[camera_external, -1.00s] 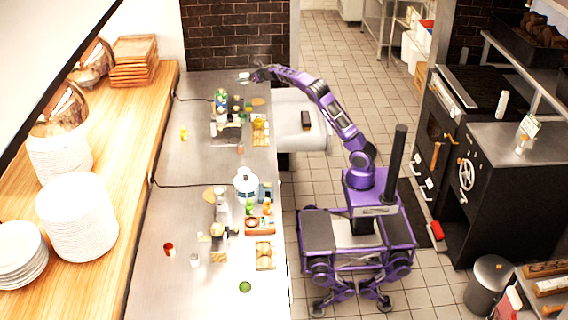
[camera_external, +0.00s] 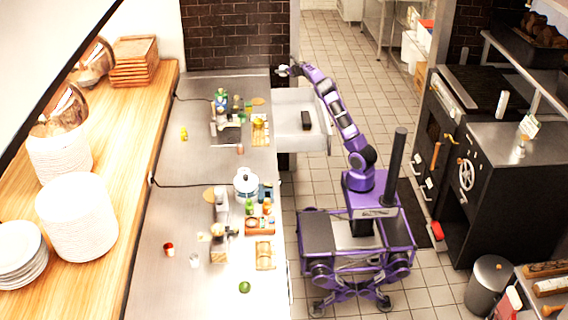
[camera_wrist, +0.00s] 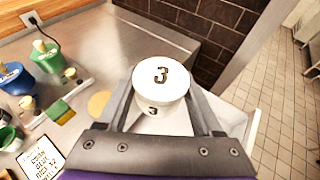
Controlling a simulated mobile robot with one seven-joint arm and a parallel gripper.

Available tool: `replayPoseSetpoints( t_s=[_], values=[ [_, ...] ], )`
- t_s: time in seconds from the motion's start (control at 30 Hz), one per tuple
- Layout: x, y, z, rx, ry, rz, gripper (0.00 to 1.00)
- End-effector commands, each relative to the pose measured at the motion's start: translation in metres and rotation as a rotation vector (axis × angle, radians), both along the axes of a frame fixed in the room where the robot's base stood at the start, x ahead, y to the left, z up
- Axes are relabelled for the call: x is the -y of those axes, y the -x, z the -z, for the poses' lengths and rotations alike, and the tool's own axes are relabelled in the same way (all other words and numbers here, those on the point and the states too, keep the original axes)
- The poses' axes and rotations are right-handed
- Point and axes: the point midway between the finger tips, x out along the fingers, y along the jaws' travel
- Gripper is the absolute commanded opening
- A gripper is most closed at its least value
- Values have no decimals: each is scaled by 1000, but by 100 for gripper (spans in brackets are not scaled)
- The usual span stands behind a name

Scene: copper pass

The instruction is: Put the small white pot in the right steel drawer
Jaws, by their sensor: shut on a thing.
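The small white pot (camera_wrist: 160,82), marked with a black 3, sits between the fingers of my gripper (camera_wrist: 160,100) in the wrist view. My gripper is shut on it and holds it in the air. In the external view my gripper (camera_external: 284,71) is at the counter's far right corner, beyond the open steel drawer (camera_external: 289,136). The drawer sticks out from the counter's right side and has a dark block (camera_external: 306,120) inside. In the wrist view the drawer's pale edge (camera_wrist: 252,128) shows at the right, partly hidden by my gripper.
The steel counter (camera_external: 208,165) carries bottles, containers and a round cork-coloured disc (camera_wrist: 98,104) near the drawer. A white lidded pot (camera_external: 246,184) stands further forward. A brick wall (camera_external: 235,40) closes the back.

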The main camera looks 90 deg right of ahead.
Motion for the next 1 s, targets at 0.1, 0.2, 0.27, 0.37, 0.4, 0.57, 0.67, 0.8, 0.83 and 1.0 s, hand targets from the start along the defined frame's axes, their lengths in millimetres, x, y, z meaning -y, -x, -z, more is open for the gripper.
replayPoseSetpoints(
  t_s=[0.1, 0.2, 0.27, 0.37, 0.4, 0.57, 0.67, 0.8, 0.83, 1.0],
  values=[
    [0, 0, 29, -1, -6, 2, 3],
    [0, 0, 58, -3, -8, 3, 3],
    [0, 0, 79, -4, -8, 4, 3],
    [-1, 1, 122, -6, -9, 3, 3],
    [-1, 1, 140, -6, -10, 4, 3],
    [0, 1, 203, -6, -5, 2, 3],
    [0, 1, 228, -4, -2, 1, 3],
    [0, 0, 249, -3, -2, 1, 3],
    [0, 1, 254, -1, -1, 1, 3],
    [0, 0, 289, -2, -2, 1, 3]
  ],
)
